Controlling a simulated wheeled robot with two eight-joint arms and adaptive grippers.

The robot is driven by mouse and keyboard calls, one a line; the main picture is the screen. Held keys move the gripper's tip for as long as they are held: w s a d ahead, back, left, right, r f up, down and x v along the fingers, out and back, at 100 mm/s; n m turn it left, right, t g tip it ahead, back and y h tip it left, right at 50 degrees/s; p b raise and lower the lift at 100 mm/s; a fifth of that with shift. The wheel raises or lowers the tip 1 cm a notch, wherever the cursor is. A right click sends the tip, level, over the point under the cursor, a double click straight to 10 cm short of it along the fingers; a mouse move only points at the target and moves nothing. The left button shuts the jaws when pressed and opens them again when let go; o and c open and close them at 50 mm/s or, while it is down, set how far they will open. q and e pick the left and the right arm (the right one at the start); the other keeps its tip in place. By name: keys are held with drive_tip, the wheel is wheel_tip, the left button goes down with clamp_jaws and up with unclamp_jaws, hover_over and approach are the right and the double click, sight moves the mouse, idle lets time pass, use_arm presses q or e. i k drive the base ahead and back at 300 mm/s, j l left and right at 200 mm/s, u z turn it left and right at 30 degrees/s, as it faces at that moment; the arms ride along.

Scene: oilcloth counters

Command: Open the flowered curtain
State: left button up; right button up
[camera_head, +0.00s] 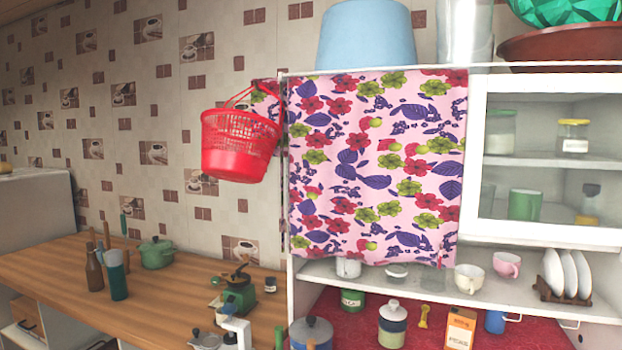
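The flowered curtain (376,165) is pink with purple leaves and red and green flowers. It hangs across the left part of the white cabinet (478,150) and is drawn shut, lying nearly flat. Its top edge runs along the cabinet's top rail, and its lower edge hangs just above a shelf. What is behind it is hidden. A narrow strip of the same flowered cloth shows at the cabinet's left side, behind the red basket. Neither of my grippers can be made out.
A red basket (238,145) hangs at the curtain's left edge. Cups, including a pink one (506,264), and a plate rack (564,275) stand on the shelf below. Canisters and a box (459,329) stand on the red counter. A wooden counter (60,290) with a green pot (157,254) lies left.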

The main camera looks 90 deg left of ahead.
sight(376, 158)
drive_tip(key=u, duration=2.45)
